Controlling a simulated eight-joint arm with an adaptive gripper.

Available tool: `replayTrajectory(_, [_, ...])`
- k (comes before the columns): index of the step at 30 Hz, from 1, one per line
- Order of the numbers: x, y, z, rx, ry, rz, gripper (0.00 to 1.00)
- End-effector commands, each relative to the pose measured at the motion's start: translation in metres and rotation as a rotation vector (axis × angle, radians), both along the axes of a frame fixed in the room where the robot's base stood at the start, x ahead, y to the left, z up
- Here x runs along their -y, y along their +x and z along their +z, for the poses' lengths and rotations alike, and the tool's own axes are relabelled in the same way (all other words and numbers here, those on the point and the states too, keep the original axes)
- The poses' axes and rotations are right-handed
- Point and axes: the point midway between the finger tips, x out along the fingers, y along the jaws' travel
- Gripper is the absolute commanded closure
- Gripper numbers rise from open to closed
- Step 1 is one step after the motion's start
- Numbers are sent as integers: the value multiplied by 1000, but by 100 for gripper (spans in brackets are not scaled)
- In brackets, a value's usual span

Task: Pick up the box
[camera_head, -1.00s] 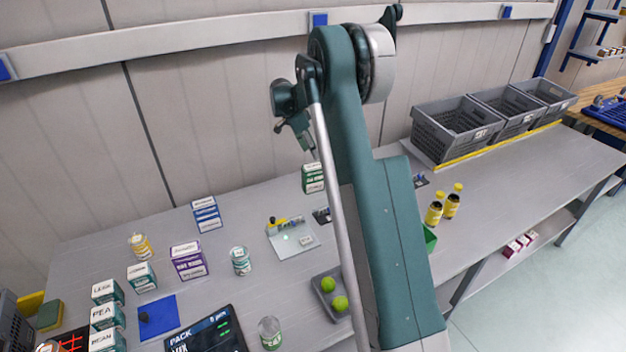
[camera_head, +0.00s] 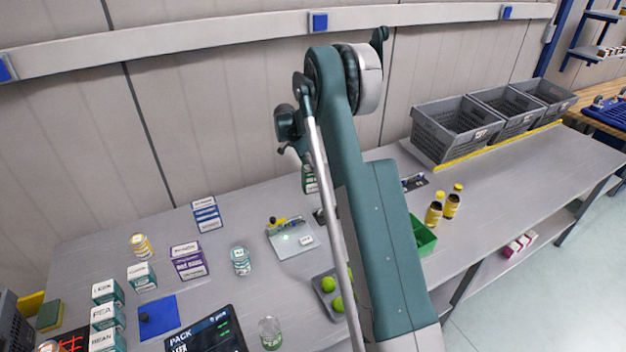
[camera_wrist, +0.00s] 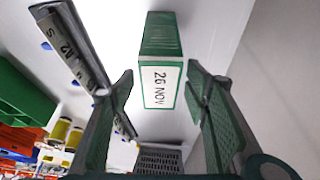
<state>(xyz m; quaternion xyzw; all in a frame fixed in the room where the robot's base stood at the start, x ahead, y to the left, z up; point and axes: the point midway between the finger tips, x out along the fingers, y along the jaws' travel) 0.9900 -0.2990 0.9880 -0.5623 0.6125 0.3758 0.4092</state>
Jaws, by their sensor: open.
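A green and white box (camera_head: 310,181) stands on the grey table near the back wall, partly hidden behind my arm in the head view. In the wrist view the same box (camera_wrist: 162,40) shows its green side and a white label reading "26 NOV". My gripper (camera_wrist: 160,88) is open, with one finger on each side of the labelled face. I see gaps between both fingers and the box, and nothing is held. In the head view my gripper is mostly hidden by my arm.
Other boxes stand left, including a purple one (camera_head: 189,261) and a blue one (camera_head: 207,214). A green bin (camera_head: 424,238) and two bottles (camera_head: 443,206) stand right.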

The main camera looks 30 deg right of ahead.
Motion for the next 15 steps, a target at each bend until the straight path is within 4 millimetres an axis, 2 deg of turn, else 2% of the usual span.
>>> replayTrajectory(3, [3,0,-6,0,0,0,54])
replayTrajectory(15, [4,0,-9,0,0,0,54])
